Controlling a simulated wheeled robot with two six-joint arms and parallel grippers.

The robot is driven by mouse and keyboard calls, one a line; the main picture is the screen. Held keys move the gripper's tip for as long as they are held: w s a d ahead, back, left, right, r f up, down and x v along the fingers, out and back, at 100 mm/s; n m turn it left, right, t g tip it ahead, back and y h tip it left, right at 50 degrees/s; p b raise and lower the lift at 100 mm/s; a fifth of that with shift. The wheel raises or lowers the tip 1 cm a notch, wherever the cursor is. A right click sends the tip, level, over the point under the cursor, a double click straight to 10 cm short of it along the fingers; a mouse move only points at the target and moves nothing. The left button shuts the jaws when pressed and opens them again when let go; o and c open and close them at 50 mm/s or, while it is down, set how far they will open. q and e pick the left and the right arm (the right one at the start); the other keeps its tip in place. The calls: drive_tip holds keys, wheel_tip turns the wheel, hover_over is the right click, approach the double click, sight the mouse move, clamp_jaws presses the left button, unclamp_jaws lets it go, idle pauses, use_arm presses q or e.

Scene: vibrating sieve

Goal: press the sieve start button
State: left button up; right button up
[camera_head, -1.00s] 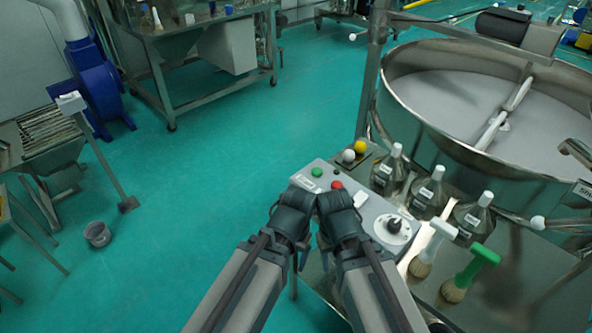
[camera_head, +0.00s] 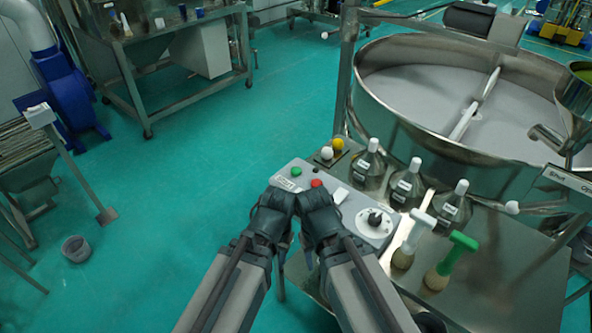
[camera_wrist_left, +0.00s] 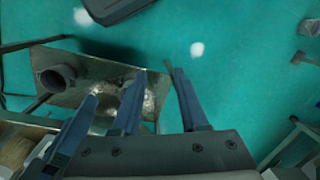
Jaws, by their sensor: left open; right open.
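The green button (camera_head: 296,172) sits on the far left of the grey control panel (camera_head: 345,207), beside a label that reads START. A red button (camera_head: 316,183) is close to its right. My left gripper (camera_head: 268,214) and right gripper (camera_head: 318,216) are side by side at the panel's near-left edge, nearer than the green button. Their fingers point down and are mostly hidden in the head view. In the left wrist view my left gripper (camera_wrist_left: 157,78) has its fingers apart with nothing between them. No contact with the green button shows.
A black knob (camera_head: 375,218) is on the panel's right. The large round sieve (camera_head: 430,130) is behind. Open green floor lies left of the panel.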

use_arm(q)
clamp_jaws()
idle(1.4)
